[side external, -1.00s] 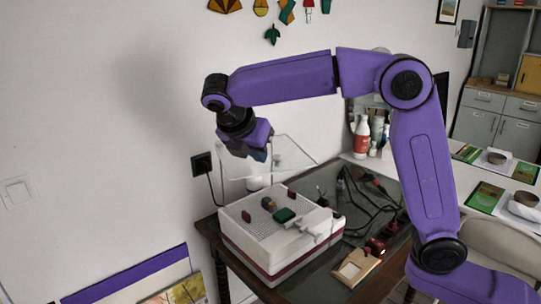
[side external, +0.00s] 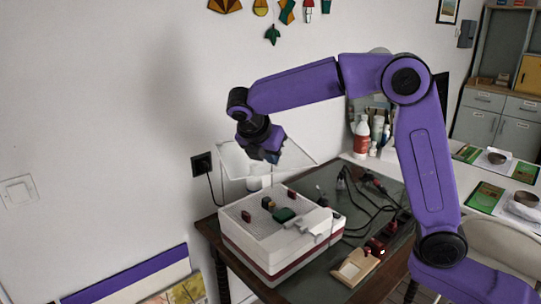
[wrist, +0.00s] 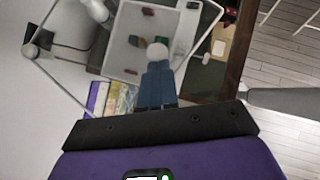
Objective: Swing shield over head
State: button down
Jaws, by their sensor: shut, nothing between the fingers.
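The clear shield (side external: 296,158) is a transparent panel with pale edges, raised and tilted above the back of the white machine (side external: 262,240). Its pale edge also shows in the wrist view (wrist: 60,75). The machine has a gridded top. My gripper (side external: 272,157) is above the machine's back part, in front of or beside the shield; I cannot tell whether they touch. In the wrist view its blue-grey fingers (wrist: 158,70) are together with nothing between them. A pale round knob (wrist: 157,51) shows just beyond the fingertips; contact is unclear.
A green piece (side external: 284,214) and a red piece (side external: 246,216) lie on the machine's top. Black cables (side external: 365,205) and a wooden block (side external: 355,267) are on the dark table to its right. A red and white bottle (side external: 361,138) stands behind. The wall is close at left.

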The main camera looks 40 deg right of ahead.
jog(key=d+n, duration=0.1)
jog(key=d, duration=0.2)
jog(key=w+d+n+t, duration=0.1)
jog(key=d, duration=0.2)
jog(key=w+d+n+y, duration=0.1)
jog(key=d, duration=0.2)
jog(key=shift+t, duration=0.4)
jog(key=shift+d, duration=0.1)
jog(key=s+a, duration=0.1)
jog(key=s+a+r, duration=0.1)
jog(key=s+a, duration=0.1)
jog(key=shift+a+r, duration=0.1)
jog(key=shift+a, duration=0.15)
jog(key=s+d+v, duration=0.1)
jog(key=v, duration=0.8)
jog(key=s+f+m+g+y, duration=0.2)
jog(key=s+f+m, duration=0.4)
jog(key=s, duration=0.8)
jog(key=s+f+m+g+y, duration=0.2)
jog(key=s+f+m+y, duration=0.2)
jog(key=s+f+m, duration=0.3)
jog(key=s+f, duration=0.5)
jog(key=s, duration=0.3)
jog(key=shift+g+y, duration=0.3)
jog(key=shift+g, duration=0.1)
